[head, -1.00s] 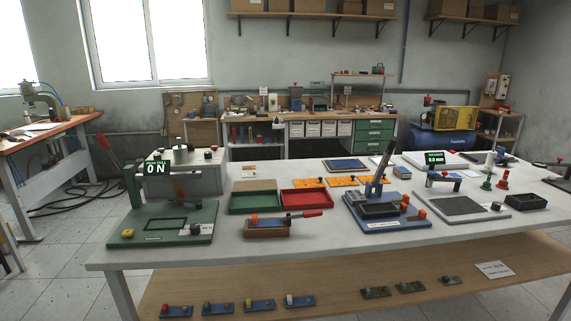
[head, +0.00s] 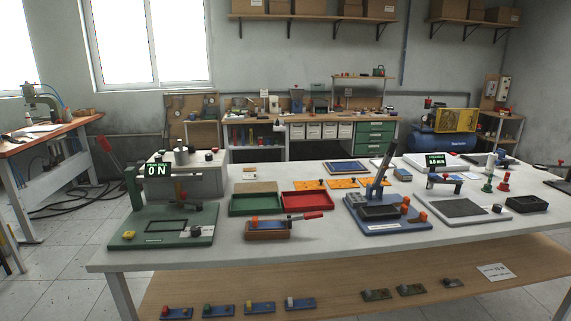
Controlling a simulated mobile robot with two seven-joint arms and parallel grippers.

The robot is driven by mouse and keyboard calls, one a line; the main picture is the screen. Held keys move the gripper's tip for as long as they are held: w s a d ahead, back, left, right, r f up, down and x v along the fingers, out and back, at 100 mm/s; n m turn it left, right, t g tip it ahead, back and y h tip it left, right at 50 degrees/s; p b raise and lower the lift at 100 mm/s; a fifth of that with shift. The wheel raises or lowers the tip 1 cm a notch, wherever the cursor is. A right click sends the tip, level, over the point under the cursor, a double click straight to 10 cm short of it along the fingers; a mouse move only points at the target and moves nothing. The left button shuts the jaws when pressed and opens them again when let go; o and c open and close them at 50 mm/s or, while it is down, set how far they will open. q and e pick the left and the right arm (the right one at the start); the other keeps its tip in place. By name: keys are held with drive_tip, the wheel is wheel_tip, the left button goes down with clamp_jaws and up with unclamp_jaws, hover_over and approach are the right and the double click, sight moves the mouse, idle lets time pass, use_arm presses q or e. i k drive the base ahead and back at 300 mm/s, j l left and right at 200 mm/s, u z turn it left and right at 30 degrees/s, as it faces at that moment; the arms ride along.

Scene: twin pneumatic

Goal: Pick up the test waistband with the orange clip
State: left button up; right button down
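Neither of my grippers is in view, and no part of my arms shows clearly. I cannot make out for certain a waistband with an orange clip. On the lower wooden shelf (head: 340,292) lie several small flat pieces with coloured blocks. At its left end are a blue piece with a red-orange block (head: 176,313), one with a green block (head: 217,310), one with an orange-yellow block (head: 260,307) and one with a pale block (head: 300,304). Darker pieces (head: 411,290) lie to the right. They are too small to tell what they are.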

sight(255, 225)
drive_tip(key=i+j+z, duration=0.2)
drive_tip(key=j, duration=0.15)
drive_tip(key=i+j+z, duration=0.1)
drive_tip(key=j+z, duration=0.15)
drive_tip(key=j, duration=0.15)
drive_tip(key=i+j+z, duration=0.2)
drive_tip(key=j, duration=0.2)
drive_tip(key=j+z, duration=0.25)
drive_tip(key=j, duration=0.15)
drive_tip(key=k, duration=0.05)
